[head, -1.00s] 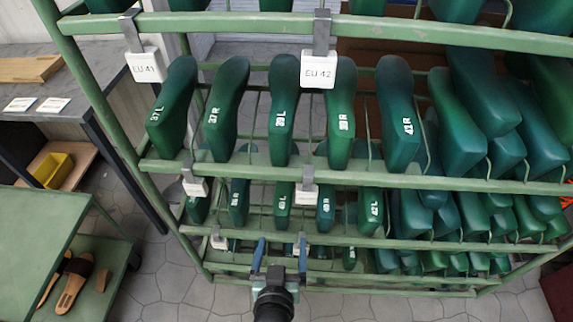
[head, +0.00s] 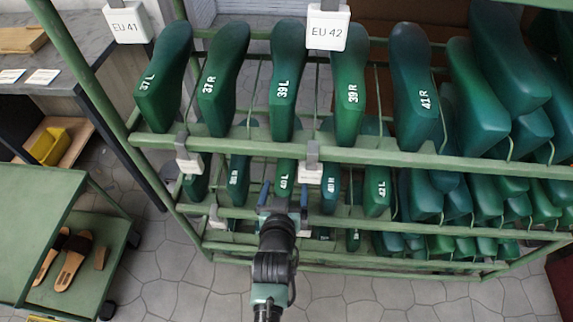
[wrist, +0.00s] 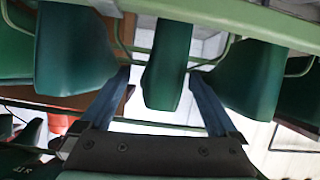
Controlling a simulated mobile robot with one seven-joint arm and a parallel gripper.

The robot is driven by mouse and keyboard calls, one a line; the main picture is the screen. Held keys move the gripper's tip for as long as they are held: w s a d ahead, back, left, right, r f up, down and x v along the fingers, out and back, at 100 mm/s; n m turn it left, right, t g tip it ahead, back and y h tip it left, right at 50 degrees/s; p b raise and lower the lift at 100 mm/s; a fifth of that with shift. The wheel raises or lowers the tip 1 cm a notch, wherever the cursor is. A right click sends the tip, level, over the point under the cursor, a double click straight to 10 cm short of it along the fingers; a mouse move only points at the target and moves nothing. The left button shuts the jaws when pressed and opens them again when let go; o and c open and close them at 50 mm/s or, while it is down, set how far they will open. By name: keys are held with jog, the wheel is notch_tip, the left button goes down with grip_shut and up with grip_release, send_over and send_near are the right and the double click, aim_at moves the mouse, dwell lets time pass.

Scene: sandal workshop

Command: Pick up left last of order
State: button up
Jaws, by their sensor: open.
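Green shoe lasts hang in rows on a green rack. In the head view my gripper (head: 283,192) reaches up to a last in the second visible row, whose small mark looks like 40 L (head: 285,177). In the wrist view the two blue fingers of my gripper (wrist: 162,85) are open, one on each side of a narrow green last (wrist: 167,62), with gaps visible, so it is not gripped. The lasts on either side, a left one (wrist: 72,55) and a right one (wrist: 252,80), stand close outside the fingers. No order slip is readable here.
The rack's upper rail (head: 350,153) runs just above my gripper, with larger lasts such as 39 L (head: 285,85) over it. A size card EU 42 (head: 328,27) hangs higher. A green cart (head: 35,215) with sandals (head: 72,262) stands left. Floor is clear in front.

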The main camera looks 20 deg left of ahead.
aim_at(287, 161)
jog(key=b+x, duration=0.1)
jog(key=x, duration=0.2)
jog(key=shift+w+a, duration=0.15)
jog(key=c, duration=1.4)
jog(key=shift+r, duration=0.2)
jog(key=shift+c, duration=0.2)
jog(key=shift+r, duration=0.1)
